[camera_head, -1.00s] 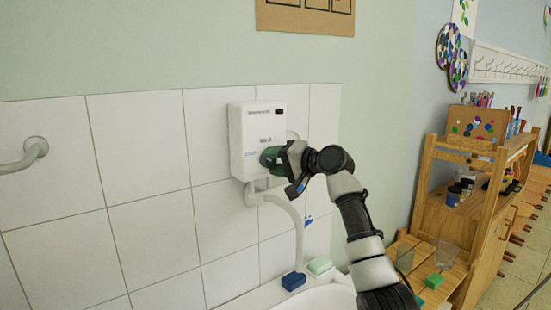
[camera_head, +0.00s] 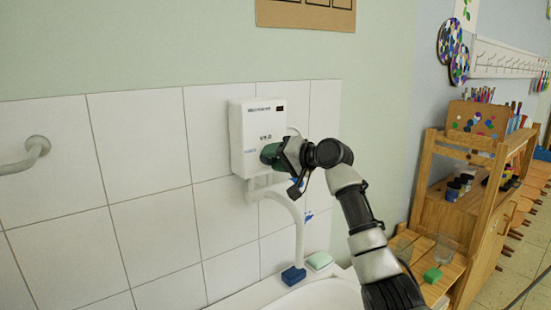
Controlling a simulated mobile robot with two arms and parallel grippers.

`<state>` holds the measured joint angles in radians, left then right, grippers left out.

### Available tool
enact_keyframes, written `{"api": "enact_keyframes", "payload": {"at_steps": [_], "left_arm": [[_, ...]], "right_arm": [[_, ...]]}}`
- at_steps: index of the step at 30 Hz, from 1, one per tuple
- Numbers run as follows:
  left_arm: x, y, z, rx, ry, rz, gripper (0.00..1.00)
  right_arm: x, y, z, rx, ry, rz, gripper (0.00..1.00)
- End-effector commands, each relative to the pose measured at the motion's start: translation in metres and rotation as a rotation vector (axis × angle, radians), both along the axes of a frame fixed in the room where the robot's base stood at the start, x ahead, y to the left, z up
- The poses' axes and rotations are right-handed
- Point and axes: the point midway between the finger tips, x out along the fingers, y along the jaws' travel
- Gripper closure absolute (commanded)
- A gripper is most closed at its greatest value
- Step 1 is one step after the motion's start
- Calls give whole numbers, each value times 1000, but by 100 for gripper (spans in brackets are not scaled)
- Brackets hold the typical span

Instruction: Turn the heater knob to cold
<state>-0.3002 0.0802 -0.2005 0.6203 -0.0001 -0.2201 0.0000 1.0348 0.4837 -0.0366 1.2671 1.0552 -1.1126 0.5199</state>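The white heater (camera_head: 255,120) hangs on the tiled wall, with a small display at its upper right and lettering on its front. Its round dark green knob (camera_head: 269,154) is low on the front, partly covered by my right gripper. My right gripper (camera_head: 281,154) reaches in from the right, with its fingertips at the knob. The gripper's own body hides the fingers, so I cannot see whether they are closed on the knob. The knob's pointer is hidden too. My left gripper is out of view.
A white pipe (camera_head: 299,235) runs from under the heater towards the sink (camera_head: 325,296). A blue block (camera_head: 293,275) and a pale green soap (camera_head: 319,261) lie on the sink's rim. A wooden shelf (camera_head: 432,190) stands at right. A towel rail (camera_head: 32,150) is at left.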

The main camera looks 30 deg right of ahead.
Motion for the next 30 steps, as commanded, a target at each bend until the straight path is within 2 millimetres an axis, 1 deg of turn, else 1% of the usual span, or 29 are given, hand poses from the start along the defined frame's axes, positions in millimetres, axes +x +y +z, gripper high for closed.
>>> {"api": "enact_keyframes", "payload": {"at_steps": [1, 4, 5, 12, 16, 20, 24, 30], "left_arm": [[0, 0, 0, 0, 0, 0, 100], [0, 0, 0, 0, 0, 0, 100], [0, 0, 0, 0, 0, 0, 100], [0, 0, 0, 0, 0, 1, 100], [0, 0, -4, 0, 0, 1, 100], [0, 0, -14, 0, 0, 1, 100], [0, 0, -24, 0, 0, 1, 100], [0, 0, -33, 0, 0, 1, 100]], "right_arm": [[0, 0, 1, -2, -2, -1, 48], [0, 0, 1, -1, -1, -1, 33], [0, 0, 0, -1, -1, -1, 30], [0, 0, 0, 0, 0, 0, 30], [-7, -5, 0, 0, -1, -2, 30], [-26, -14, 3, -4, -3, -2, 30], [-52, -27, 9, -4, -3, -3, 30], [-81, -42, 18, -2, -2, -3, 30]]}}
